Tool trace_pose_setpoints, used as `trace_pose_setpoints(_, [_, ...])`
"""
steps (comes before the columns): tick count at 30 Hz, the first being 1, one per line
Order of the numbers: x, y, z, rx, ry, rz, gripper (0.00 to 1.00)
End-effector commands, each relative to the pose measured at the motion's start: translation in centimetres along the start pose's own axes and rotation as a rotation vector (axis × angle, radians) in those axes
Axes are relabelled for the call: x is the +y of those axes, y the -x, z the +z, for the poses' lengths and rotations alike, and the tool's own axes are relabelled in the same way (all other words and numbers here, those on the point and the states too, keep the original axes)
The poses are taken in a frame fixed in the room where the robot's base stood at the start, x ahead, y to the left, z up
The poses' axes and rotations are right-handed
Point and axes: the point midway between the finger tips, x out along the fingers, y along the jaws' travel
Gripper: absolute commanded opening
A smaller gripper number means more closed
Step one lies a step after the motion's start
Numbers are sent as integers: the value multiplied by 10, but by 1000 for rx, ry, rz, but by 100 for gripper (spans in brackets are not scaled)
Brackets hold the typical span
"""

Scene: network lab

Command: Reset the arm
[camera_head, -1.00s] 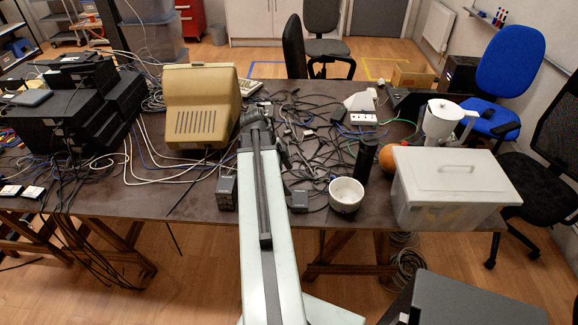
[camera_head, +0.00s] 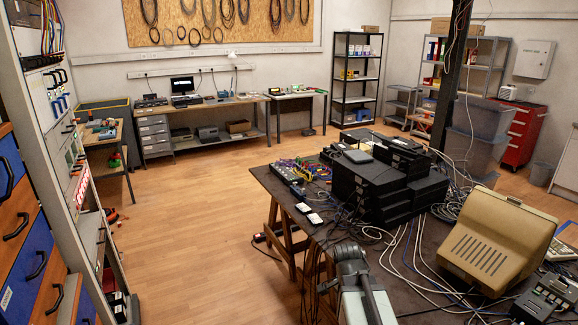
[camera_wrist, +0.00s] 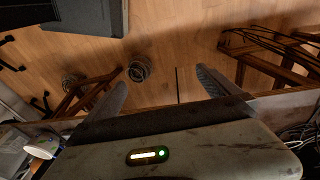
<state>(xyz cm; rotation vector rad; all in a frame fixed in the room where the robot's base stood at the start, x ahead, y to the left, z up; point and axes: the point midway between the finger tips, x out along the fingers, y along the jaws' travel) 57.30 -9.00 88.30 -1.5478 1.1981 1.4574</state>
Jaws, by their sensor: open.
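My gripper (camera_wrist: 161,78) shows in the wrist view with its two fingers spread apart and nothing between them. Wooden floor shows beyond the fingertips, near the edge of the dark table. In the head view, part of my arm (camera_head: 358,285) stands at the bottom, in front of the dark table (camera_head: 420,262). The fingers cannot be made out there.
Black network boxes (camera_head: 385,185) and a beige monitor (camera_head: 497,243) stand on the table among loose cables. A drawer cabinet (camera_head: 30,225) stands at left. The floor (camera_head: 195,220) between is mostly clear. A white bowl (camera_wrist: 42,148) shows in the wrist view.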

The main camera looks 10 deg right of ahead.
Motion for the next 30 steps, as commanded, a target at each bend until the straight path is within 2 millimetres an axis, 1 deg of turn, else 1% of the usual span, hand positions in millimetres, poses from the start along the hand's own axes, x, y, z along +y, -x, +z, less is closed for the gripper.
trace_pose_setpoints(1, [-12,4,31,-16,173,-24,100])
trace_pose_setpoints(3, [-23,8,60,-39,407,-59,100])
trace_pose_setpoints(4, [-25,9,67,-47,495,-73,100])
trace_pose_setpoints(5, [-26,10,72,-54,578,-87,100])
trace_pose_setpoints(9, [-29,11,82,-71,913,-146,100])
trace_pose_setpoints(12, [-32,11,85,-64,1093,-171,100])
trace_pose_setpoints(15, [-32,12,85,-55,1193,-177,100])
trace_pose_setpoints(17, [-32,12,85,-53,1215,-178,100])
trace_pose_setpoints(30, [-32,12,85,-52,1217,-178,100])
